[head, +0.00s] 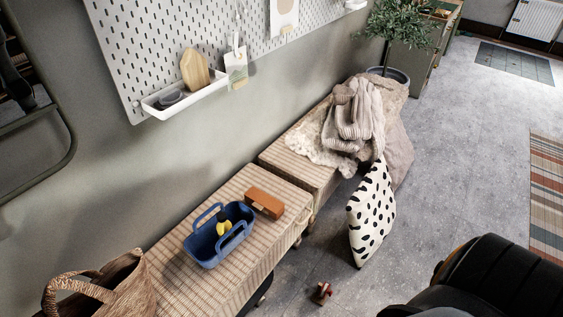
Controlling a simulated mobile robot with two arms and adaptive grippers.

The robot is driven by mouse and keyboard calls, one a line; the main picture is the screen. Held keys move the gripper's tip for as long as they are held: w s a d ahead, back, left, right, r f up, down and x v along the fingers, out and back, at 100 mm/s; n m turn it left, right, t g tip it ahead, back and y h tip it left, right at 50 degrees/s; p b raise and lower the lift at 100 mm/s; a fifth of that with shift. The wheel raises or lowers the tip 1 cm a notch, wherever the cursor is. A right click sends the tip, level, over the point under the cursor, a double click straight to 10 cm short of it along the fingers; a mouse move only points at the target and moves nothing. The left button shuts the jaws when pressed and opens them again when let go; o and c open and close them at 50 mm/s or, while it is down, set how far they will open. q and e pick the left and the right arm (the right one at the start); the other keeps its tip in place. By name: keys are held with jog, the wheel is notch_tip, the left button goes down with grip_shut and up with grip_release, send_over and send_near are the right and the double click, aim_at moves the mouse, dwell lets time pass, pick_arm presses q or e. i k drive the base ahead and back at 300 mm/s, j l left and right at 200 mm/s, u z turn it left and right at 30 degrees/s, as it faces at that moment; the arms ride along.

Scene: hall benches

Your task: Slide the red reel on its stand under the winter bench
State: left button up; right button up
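A small red reel with a pale wooden part, apparently its stand (323,292), is on the grey floor at the bottom middle of the head view, in front of the benches. The far wicker bench (290,166) carries a cream fleece and a ribbed knit throw (355,112), so I take it for the winter bench. The space under it is mostly hidden from this angle. Neither of my grippers shows in this view.
A spotted cushion (371,212) leans against the far bench's front. The near wicker bench (205,292) bears a blue caddy (207,247), a brown block (263,202) and a woven bag (120,290). Open floor (450,150) lies to the right, with a striped rug (546,195).

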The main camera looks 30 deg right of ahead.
aim_at(319, 300)
jog(key=k+l+z, duration=0.55)
jog(key=l, duration=0.15)
jog(key=k+l+z, duration=0.25)
jog(key=l, duration=0.15)
